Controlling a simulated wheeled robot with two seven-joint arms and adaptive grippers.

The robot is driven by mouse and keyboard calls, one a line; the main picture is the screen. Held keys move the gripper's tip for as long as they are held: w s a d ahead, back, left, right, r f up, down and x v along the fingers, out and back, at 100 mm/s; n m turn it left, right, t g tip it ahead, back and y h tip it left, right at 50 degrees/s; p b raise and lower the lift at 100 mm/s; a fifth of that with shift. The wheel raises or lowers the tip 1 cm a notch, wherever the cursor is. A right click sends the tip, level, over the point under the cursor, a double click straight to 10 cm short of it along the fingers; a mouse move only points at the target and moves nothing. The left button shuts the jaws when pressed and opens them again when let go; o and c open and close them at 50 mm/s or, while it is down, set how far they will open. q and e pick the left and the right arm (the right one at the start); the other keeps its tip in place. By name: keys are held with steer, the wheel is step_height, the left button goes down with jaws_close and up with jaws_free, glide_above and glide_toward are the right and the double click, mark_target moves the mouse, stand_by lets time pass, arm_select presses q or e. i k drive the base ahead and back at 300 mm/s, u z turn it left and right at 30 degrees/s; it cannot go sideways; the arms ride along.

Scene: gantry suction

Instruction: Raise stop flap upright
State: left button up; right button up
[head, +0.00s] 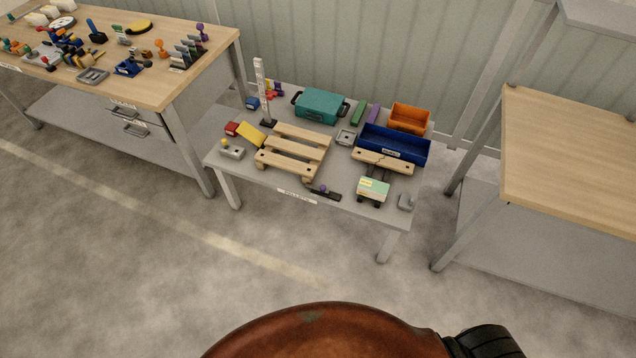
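No part is clearly readable as the stop flap at this distance. A yellow plate (251,134) lies tilted at the left of the low grey table (225,162), next to a small red block (231,128). A grey block with a yellow knob (231,150) sits in front of it. Either could be a hinged part; I cannot tell which. Neither of my grippers is in view.
The low table also holds a wooden pallet (295,147), a teal case (320,104), a blue bin (393,145), an orange bin (409,117) and a white upright post (261,88). A cluttered workbench (190,75) stands left, a bare wooden table (575,155) right. The floor in front is clear.

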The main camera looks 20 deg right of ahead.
mark_target(248, 132)
steer(key=u, duration=0.75)
steer(key=i, duration=1.3)
steer(key=z, duration=0.6)
steer(key=i, duration=0.4)
steer(key=z, duration=0.45)
